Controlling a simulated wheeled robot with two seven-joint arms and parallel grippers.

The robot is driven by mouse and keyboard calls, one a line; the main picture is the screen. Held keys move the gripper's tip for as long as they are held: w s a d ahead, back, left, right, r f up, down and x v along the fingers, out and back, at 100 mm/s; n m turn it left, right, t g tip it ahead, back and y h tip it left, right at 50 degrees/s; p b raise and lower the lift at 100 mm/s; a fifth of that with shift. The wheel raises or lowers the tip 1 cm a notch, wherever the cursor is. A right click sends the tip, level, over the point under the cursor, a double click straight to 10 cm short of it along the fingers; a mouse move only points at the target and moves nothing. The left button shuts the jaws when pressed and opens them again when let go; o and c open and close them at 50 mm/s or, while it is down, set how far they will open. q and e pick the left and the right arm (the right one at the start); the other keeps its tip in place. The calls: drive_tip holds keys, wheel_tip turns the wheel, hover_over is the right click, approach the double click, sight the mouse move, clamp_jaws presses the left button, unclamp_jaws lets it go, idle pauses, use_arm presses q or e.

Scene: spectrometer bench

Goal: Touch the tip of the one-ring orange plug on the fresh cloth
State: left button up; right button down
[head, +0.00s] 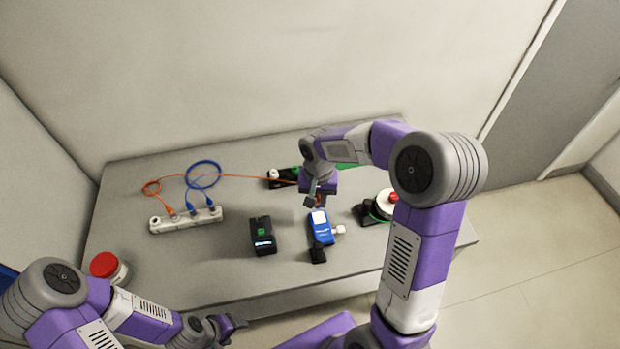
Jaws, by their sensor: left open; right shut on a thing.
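My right gripper (317,200) is shut on a small orange plug (322,202), just above and behind the blue handheld device. The plug is mostly hidden by the fingers, and its rings are too small to make out. An orange cable (235,174) runs from the white socket strip (187,219) across the table to this gripper. My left gripper (228,326) is open and empty, in front of the table's front edge. I cannot make out the fresh cloth for sure; a green patch (348,165) shows partly behind my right arm.
A blue coiled cable (203,172) ends at the strip. A black box with a green button (262,236) and the blue device (319,228) stand mid-table. A red button (104,265) is at the left. A black-and-white unit with a red top (386,203) stands right.

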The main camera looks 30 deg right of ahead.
sight(319, 207)
drive_tip(key=shift+w+d, duration=0.3)
drive_tip(key=shift+d, duration=0.15)
drive_tip(key=shift+s+f+b, duration=0.25)
drive_tip(key=shift+b, duration=0.15)
drive_tip(key=shift+s+f, duration=0.1)
drive_tip(key=shift+f, duration=0.2)
use_arm(q)
drive_tip(key=shift+w+f+b, duration=0.2)
drive_tip(key=shift+f+b, duration=1.15)
drive_tip(key=shift+f, duration=0.35)
use_arm(e)
drive_tip(key=shift+f, duration=1.65)
use_arm(q)
drive_tip(key=shift+f+b, duration=0.5)
use_arm(e)
drive_tip(key=shift+f, duration=0.6)
drive_tip(key=shift+r, duration=0.1)
drive_tip(key=shift+r+p, duration=1.9)
drive_tip(key=shift+r, duration=0.55)
use_arm(q)
wheel_tip(319, 207, up, 4)
drive_tip(key=shift+f, duration=0.15)
drive_tip(key=shift+s, duration=0.1)
use_arm(e)
drive_tip(key=shift+f, duration=0.1)
